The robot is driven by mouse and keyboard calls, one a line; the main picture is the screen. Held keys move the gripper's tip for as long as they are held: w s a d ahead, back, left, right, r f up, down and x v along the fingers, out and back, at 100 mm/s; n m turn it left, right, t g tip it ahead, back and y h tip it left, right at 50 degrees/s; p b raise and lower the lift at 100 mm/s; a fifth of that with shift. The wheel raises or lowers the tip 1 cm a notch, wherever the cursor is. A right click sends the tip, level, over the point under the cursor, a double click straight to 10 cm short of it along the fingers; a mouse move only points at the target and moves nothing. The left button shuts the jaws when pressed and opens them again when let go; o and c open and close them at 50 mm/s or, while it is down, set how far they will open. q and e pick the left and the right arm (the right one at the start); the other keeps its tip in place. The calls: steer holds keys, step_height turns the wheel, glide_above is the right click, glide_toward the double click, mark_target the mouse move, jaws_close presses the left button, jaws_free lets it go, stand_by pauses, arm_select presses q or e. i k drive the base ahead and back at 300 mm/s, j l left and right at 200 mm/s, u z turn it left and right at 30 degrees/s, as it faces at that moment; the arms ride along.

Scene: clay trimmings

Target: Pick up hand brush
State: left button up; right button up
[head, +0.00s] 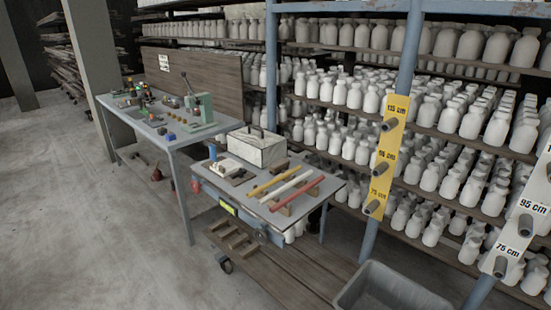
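I cannot make out a hand brush for certain; several candidates are too small to tell. A small dark item (139,157) with a hint of red lies on the floor beneath the left workbench, and a small red and white item (157,173) is near it. A low white item (228,164) and a dark flat item (240,178) lie at the left end of the nearer cart's top (262,208). Neither of my grippers is in view.
A pale box and yellow, white and red bars (298,194) occupy the cart. Left of it stands a cluttered workbench (178,138) with a green press. Shelves of white bottles (420,120) fill the right. A grey tub (388,290) is front right. The concrete floor (90,230) at left is clear.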

mark_target(274, 168)
steer(key=i+j+z, duration=0.15)
steer(key=i+j, duration=0.7)
steer(key=j, duration=0.15)
